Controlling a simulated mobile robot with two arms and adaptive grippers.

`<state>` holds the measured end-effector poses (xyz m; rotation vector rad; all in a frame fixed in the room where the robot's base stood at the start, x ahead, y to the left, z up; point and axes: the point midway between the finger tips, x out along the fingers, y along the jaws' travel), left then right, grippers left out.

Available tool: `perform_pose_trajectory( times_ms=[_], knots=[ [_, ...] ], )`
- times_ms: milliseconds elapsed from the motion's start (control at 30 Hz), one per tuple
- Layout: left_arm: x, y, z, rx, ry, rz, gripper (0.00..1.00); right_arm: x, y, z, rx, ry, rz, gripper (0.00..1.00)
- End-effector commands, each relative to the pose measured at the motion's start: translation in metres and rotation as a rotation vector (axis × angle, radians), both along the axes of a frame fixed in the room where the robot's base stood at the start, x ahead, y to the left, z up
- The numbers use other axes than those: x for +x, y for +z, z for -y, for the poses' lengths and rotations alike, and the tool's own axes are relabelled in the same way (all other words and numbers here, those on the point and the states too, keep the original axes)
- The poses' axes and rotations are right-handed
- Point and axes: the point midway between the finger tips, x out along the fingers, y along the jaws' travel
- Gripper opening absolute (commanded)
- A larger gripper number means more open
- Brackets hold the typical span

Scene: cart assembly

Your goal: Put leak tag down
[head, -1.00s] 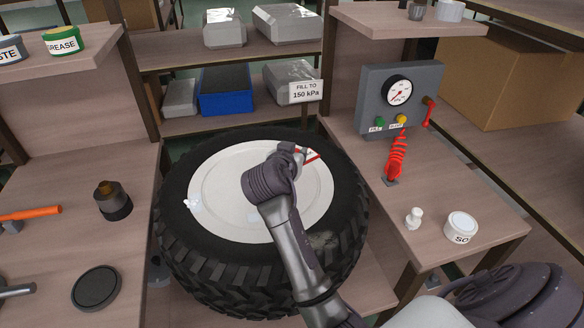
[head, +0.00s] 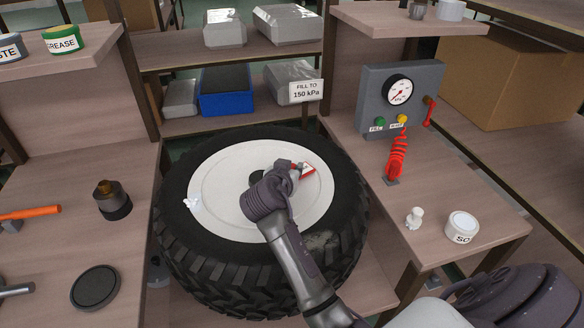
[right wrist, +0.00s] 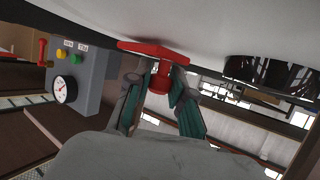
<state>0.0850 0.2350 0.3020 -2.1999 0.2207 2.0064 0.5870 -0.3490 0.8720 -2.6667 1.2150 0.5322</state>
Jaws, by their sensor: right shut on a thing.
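The disc sits in the black tire (head: 190,265). My right gripper (head: 293,168) is shut on the tag's red part. In the right wrist view the red part of the leak tag (right wrist: 158,62) sits between the fingertips (right wrist: 160,88), close to the pale disc surface. I cannot tell whether the tag touches the disc. My left gripper is not in view.
A gauge panel (head: 400,95) with a coiled red hose (head: 397,158) stands on the right bench. A white valve piece (head: 414,217) and a labelled white tub (head: 461,227) are in front of it.

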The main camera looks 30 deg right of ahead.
Motion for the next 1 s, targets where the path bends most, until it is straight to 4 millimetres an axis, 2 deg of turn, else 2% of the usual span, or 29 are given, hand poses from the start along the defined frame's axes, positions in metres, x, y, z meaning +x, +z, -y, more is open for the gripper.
perform_pose_trajectory(
  times_ms=[233,267,400,733,1000],
  knots=[
    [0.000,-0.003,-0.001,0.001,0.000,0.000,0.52,-0.001,-0.007,0.000,0.002,0.000,-0.004,0.00],
    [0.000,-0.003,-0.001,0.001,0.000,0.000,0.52,-0.001,-0.008,0.000,0.001,-0.001,-0.006,0.27],
    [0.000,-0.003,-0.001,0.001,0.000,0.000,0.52,-0.001,-0.010,0.000,0.003,0.000,-0.010,0.47],
    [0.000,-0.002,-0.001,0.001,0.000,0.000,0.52,-0.001,-0.010,-0.001,0.006,0.000,-0.014,0.47],
    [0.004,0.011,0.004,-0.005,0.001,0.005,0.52,0.001,0.009,0.002,0.005,0.001,-0.011,0.47]
  ],
)
